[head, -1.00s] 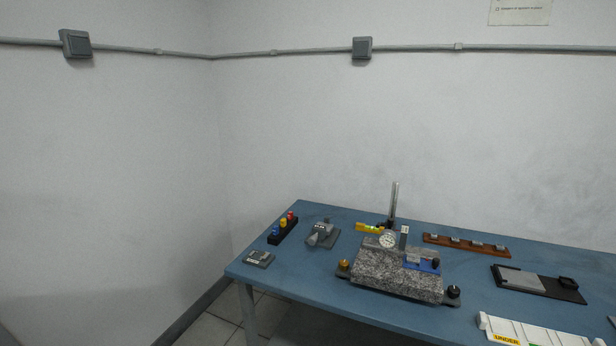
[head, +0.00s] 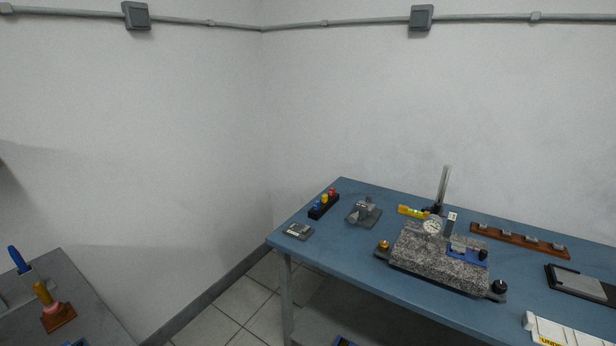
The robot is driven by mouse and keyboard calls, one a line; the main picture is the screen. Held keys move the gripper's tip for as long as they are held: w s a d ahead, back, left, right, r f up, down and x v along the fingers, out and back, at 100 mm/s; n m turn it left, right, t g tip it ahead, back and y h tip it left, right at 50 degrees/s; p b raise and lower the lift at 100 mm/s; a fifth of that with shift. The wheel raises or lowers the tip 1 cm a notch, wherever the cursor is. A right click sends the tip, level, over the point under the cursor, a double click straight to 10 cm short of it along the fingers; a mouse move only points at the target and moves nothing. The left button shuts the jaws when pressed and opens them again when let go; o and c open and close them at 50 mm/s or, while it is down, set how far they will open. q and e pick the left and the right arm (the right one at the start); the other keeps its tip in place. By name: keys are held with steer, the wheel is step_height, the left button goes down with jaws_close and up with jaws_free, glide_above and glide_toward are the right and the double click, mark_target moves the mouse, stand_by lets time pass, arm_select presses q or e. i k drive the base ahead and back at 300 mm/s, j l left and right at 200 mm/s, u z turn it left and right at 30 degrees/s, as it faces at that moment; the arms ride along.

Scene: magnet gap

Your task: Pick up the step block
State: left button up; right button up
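No gripper of mine shows in the head view. I cannot tell for certain which piece is the step block. A small grey metal piece (head: 363,211) sits on a dark plate on the left part of the blue table (head: 350,262). A granite plate (head: 440,264) stands on the table with a dial gauge (head: 432,226) over its back left. A small upright grey block (head: 450,224) is at the granite's back edge. A blue fixture (head: 468,257) with a grey piece lies on its right. Several small grey blocks sit on a brown wooden rack (head: 500,236) behind.
A yellow level (head: 412,211), a black holder with coloured knobs (head: 323,206) and a small grey device (head: 298,232) are on the table. A black tray (head: 580,284) and white bin (head: 570,332) are at right. A grey bench (head: 85,285) is lower left; tiled floor lies between.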

mark_target(457, 249)
steer(key=j+z, duration=0.1)
steer(key=z, duration=1.5)
